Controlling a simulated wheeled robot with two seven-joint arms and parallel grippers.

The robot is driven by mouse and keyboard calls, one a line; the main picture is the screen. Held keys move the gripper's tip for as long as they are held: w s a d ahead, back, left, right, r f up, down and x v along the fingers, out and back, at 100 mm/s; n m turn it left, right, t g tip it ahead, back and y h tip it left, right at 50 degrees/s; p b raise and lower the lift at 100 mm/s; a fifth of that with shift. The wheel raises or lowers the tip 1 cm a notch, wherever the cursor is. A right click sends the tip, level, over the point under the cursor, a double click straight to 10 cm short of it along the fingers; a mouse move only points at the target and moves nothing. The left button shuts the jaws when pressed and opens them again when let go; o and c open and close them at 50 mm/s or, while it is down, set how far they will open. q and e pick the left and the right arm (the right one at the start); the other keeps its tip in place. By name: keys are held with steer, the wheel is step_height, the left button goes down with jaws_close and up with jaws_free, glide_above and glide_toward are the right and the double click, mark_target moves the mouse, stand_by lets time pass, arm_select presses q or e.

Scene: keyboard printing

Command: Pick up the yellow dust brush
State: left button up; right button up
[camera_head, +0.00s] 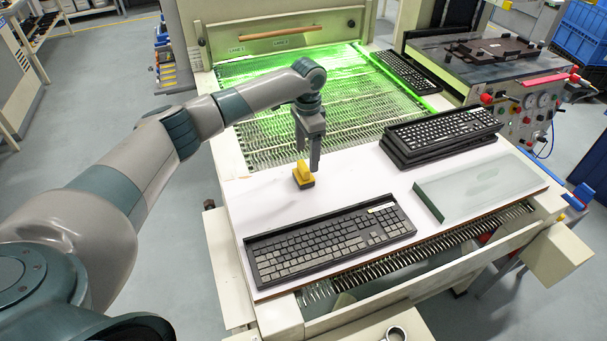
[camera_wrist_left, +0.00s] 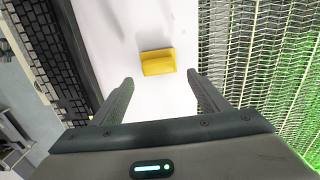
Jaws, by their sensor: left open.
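The yellow dust brush (camera_head: 303,174) stands on the white board, between the single keyboard and the green-lit mesh belt. Its lower part looks dark in the head view. My left gripper (camera_head: 314,168) is open and empty, just above and beside the brush in the head view. In the left wrist view the brush (camera_wrist_left: 157,62) lies beyond the two fingertips (camera_wrist_left: 160,82), roughly centred between them, and the fingers do not touch it. My right gripper is not in view.
A black keyboard (camera_head: 330,240) lies at the front of the white board (camera_head: 262,208). Stacked keyboards (camera_head: 440,135) and a grey-green slab (camera_head: 480,186) are to the right. The mesh belt (camera_head: 330,100) is behind. The board is bare around the brush.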

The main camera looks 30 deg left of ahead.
mark_target(304, 166)
arm_select(q)
steer(key=shift+f, duration=0.1)
steer(key=shift+s+a+f+p, duration=0.1)
steer(key=shift+f+p, duration=0.15)
steer(key=shift+p, duration=0.1)
steer(key=f, duration=0.1)
steer(key=f+p, duration=0.1)
steer(key=f, duration=0.1)
steer(key=shift+s+a+f+p, duration=0.25)
steer(key=shift+s+f+p, duration=0.15)
steer(key=shift+f, duration=0.35)
steer(key=c, duration=1.3)
